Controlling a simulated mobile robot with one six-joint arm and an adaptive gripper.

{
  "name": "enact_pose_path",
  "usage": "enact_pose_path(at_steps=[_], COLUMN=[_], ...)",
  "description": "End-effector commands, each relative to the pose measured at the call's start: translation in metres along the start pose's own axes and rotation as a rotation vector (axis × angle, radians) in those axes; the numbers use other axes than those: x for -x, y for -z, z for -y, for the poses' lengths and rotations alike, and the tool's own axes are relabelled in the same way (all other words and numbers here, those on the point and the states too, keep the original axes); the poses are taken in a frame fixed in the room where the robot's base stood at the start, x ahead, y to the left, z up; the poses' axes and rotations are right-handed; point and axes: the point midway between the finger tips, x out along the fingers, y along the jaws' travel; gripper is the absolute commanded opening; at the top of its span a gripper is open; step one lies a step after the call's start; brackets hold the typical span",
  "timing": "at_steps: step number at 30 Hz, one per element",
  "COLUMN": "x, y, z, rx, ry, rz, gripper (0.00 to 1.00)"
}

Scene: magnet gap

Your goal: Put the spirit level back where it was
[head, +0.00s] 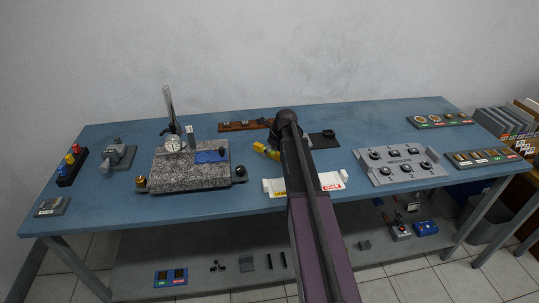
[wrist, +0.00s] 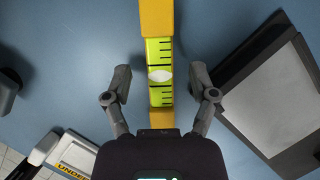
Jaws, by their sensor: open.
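The spirit level (wrist: 158,117) is yellow with a bright green vial, black marks and a pale bubble. It runs up the middle of the wrist view. In the head view one yellow end of the spirit level (head: 260,147) shows left of my arm; the rest is hidden behind the arm. My gripper (wrist: 160,78) is open, one finger on each side of the vial, with a visible gap on both sides. I cannot tell the height of the fingers over the blue bench (head: 115,180). My arm hides the gripper's fingers in the head view.
A white tray (head: 277,194) marked at its ends lies at the front edge. A granite plate (head: 185,176) with a dial gauge (head: 173,144) stands left. A brown rack (head: 236,126) is behind, a dark pad (head: 325,139) right of my arm, and a grey block (head: 400,177) further right.

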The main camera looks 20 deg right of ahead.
Motion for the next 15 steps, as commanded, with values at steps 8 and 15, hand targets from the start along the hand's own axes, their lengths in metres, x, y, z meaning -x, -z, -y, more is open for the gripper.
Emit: enact_pose_path(at_steps=[8, 15], x=[0.0003, 0.0002], y=[-0.0003, -0.0004], z=[-0.0002, -0.0005], rx=[0.000, 0.001], ry=[0.000, 0.000], rz=[0.000, 0.000], gripper=[0.74, 0.54])
